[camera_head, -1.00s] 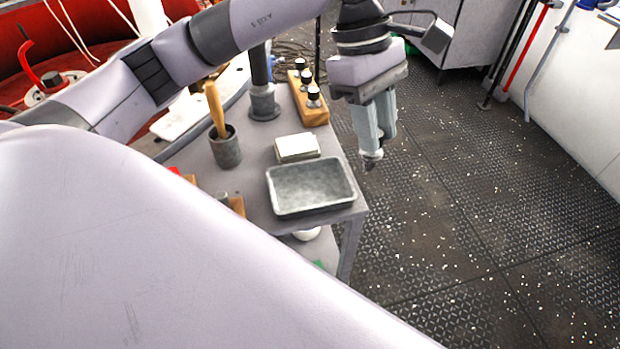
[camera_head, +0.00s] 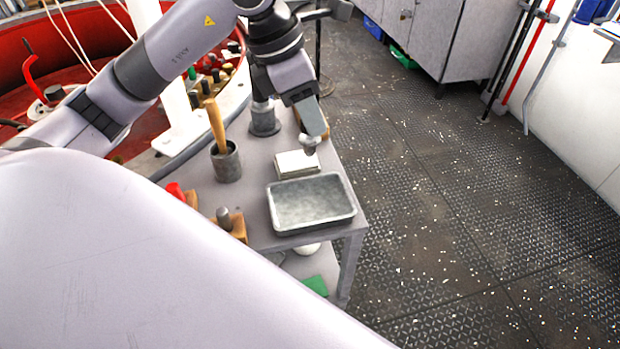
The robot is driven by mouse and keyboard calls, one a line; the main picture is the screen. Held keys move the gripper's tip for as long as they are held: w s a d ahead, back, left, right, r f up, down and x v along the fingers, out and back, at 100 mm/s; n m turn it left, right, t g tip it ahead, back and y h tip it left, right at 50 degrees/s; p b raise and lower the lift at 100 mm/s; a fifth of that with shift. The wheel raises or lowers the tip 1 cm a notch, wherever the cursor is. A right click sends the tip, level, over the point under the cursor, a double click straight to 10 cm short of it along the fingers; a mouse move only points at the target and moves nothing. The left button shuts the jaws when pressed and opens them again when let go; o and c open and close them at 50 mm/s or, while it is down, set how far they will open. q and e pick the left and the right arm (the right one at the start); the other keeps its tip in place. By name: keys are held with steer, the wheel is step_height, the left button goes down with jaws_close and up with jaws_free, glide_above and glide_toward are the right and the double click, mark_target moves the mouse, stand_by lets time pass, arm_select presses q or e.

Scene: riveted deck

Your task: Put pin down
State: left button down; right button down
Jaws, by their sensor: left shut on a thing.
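My left gripper (camera_head: 311,140) is shut on a small grey metal pin (camera_head: 310,149), which shows only as a short end under the fingertips. It hangs over the grey table, above or just beside a pale stack or block (camera_head: 293,166) behind the tray. I cannot tell whether the pin touches anything. The shallow grey metal tray (camera_head: 312,205) is empty and sits at the table's right front corner, nearer to me than the gripper. My right gripper is out of view.
A grey cup (camera_head: 227,164) holds a wooden-handled tool. A wooden block (camera_head: 238,228) with a grey peg and a red-topped item (camera_head: 177,191) stand at the left. A wooden rack (camera_head: 324,122) is mostly hidden behind my gripper. The floor at the right is clear.

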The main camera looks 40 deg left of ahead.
arm_select(q)
step_height(320, 180, down, 14)
stand_by(0.5)
steer(key=shift+f, duration=0.2)
steer(key=c, duration=0.8)
jaws_free()
steer(key=shift+c, duration=0.2)
steer(key=shift+r, duration=0.1)
steer(key=v, duration=1.2)
